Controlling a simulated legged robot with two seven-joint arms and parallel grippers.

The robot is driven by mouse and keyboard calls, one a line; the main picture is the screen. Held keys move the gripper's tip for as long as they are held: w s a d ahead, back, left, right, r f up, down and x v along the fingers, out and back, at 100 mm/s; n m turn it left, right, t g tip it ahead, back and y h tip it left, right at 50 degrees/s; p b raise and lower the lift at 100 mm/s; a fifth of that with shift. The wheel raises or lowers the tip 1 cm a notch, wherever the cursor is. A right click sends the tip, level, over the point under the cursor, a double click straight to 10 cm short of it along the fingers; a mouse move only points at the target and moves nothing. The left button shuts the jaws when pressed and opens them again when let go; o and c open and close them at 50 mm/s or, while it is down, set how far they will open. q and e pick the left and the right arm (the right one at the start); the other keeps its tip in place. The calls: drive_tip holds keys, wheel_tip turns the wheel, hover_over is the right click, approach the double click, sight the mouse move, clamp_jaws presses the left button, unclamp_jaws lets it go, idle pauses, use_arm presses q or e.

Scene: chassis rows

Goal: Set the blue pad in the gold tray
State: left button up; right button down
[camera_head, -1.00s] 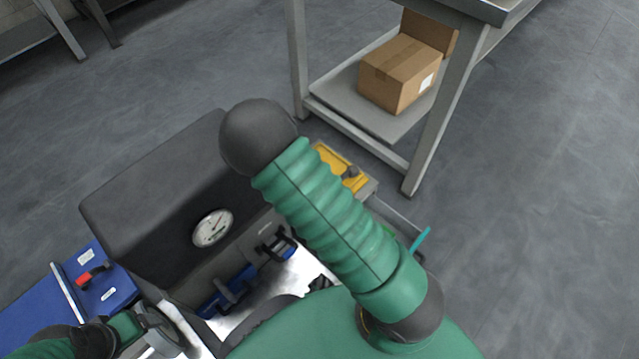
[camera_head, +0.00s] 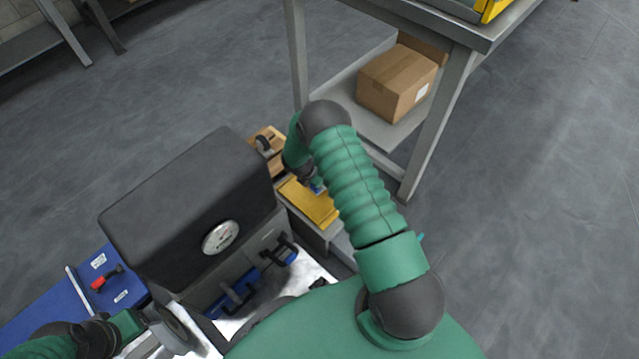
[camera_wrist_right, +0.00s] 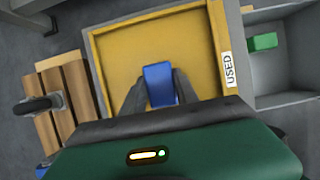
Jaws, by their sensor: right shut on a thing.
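The blue pad (camera_wrist_right: 159,84) is between the fingers of my right gripper (camera_wrist_right: 159,92), which is shut on it. In the right wrist view the pad is over the floor of the gold tray (camera_wrist_right: 112,50), inside its rim. I cannot tell whether it touches the tray floor.
A slatted wooden piece with a dark handle (camera_wrist_right: 65,92) lies left of the tray. A dark box with a gauge (camera_head: 221,237) stands near my left arm.

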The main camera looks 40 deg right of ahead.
drive_tip(key=shift+r, duration=0.15)
drive_tip(key=shift+f, duration=0.25)
drive_tip(key=c, duration=0.9)
unclamp_jaws()
drive_tip(key=shift+c, duration=0.2)
drive_tip(key=p+v, duration=0.5)
drive_tip(key=v, duration=0.3)
drive_tip(key=shift+d+r, duration=0.1)
